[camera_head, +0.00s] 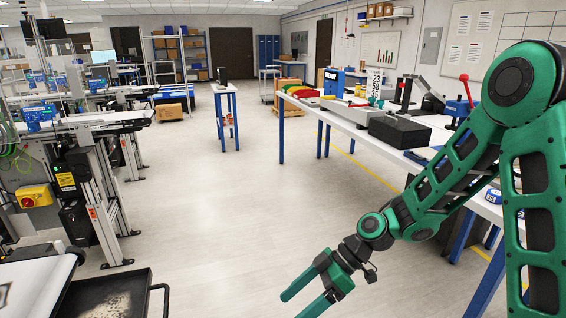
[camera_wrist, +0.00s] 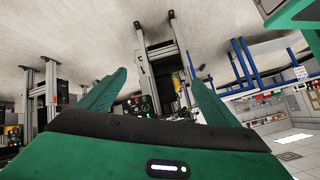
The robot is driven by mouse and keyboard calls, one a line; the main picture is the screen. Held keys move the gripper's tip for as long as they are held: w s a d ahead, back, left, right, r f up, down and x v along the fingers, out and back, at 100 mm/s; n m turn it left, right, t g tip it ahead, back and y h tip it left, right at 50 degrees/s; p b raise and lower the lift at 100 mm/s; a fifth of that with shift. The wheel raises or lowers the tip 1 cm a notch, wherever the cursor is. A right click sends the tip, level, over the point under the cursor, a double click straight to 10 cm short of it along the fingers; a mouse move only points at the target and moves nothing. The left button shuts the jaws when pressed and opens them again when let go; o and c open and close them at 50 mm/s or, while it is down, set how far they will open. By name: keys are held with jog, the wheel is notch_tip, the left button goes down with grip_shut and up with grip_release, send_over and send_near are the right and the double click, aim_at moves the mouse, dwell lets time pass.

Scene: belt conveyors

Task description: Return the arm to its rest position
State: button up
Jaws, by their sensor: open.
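My green arm comes in from the right in the head view, bent at the elbow and reaching down to the lower middle. My gripper (camera_head: 303,292) is in front of the arm over the open floor, with its two green fingers apart and nothing between them. In the wrist view my gripper (camera_wrist: 148,92) also shows both fingers spread, with empty space between them. The wrist view is tilted, with the floor at the top. The gripper touches nothing that I can see.
Belt conveyors (camera_head: 100,122) stand on the left, with a dark cart (camera_head: 110,300) at the lower left. A long workbench (camera_head: 350,113) with tools and a black box (camera_head: 400,131) runs along the right, close to my arm. A small blue-legged table (camera_head: 224,88) stands farther back. The middle floor is clear.

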jog(key=s+d+r+m+t+h, duration=0.15)
jog(key=d+m, duration=0.25)
jog(key=d, duration=0.4)
jog(key=d+r+m+t+h, duration=0.1)
jog(key=d+r+m+h, duration=0.15)
jog(key=d, duration=0.55)
jog(key=s+d+r+m+t+h, duration=0.1)
jog(key=d+m+h, duration=0.25)
jog(key=d, duration=0.55)
jog(key=s+d+r+m+h, duration=0.1)
jog(key=s+d+r+m, duration=0.2)
jog(key=s+d+m, duration=0.3)
jog(key=s+d+r+m+h, duration=0.1)
jog(key=s+d+r+m, duration=0.3)
jog(key=s+d+m, duration=0.3)
jog(key=shift+s+d+r, duration=0.25)
jog(key=shift+s, duration=0.45)
jog(key=shift+w+f, duration=0.25)
jog(key=shift+w, duration=0.4)
